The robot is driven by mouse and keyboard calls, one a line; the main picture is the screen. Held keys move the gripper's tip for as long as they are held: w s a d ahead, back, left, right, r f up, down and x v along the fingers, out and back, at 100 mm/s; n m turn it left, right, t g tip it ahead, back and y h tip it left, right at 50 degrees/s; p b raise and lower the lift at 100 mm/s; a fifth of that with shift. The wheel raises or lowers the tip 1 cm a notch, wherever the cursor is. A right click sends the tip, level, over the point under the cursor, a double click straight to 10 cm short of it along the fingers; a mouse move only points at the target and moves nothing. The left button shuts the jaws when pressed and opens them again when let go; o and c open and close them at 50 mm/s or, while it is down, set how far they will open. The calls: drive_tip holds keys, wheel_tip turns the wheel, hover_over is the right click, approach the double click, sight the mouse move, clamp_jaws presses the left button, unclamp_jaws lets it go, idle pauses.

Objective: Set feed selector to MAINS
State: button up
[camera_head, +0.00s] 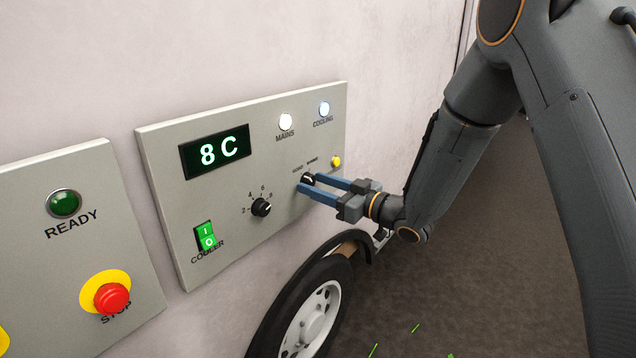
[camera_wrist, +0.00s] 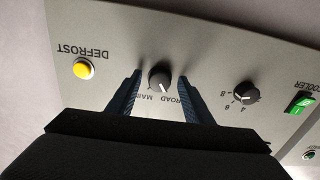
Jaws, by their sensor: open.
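The feed selector is a small black knob (camera_head: 307,178) on the grey cooler panel (camera_head: 170,150), below the MAINS lamp (camera_head: 286,121). In the wrist view the same knob (camera_wrist: 159,76) sits between my fingers, with clear gaps on both sides. Its white mark points down and slightly right there, toward the upside-down ROAD label; the MAINS label lies to the left, partly hidden by a finger. My gripper (camera_head: 311,185) is open around the knob, with its blue fingertips close to the panel. It also shows in the wrist view (camera_wrist: 159,84).
A yellow DEFROST button (camera_wrist: 84,69) is beside my gripper. A numbered dial (camera_head: 261,207), green COOLER switch (camera_head: 205,237) and display reading 8 C (camera_head: 214,151) share the panel. The MAINS and COOLING (camera_head: 324,108) lamps look lit. A wheel (camera_head: 312,322) stands below; a red STOP button (camera_head: 111,299) is left.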

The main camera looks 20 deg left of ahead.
drive_tip(key=c, duration=1.1)
drive_tip(key=shift+o, duration=0.2)
drive_tip(key=shift+m, duration=0.3)
drive_tip(key=m, duration=0.3)
drive_tip(key=shift+a+p, duration=0.1)
drive_tip(key=shift+p, duration=0.3)
drive_tip(key=m+p, duration=0.1)
drive_tip(key=m, duration=0.3)
drive_tip(key=m+p, duration=0.1)
drive_tip(key=m, duration=0.5)
drive_tip(key=shift+p, duration=0.3)
drive_tip(key=shift+m, duration=0.3)
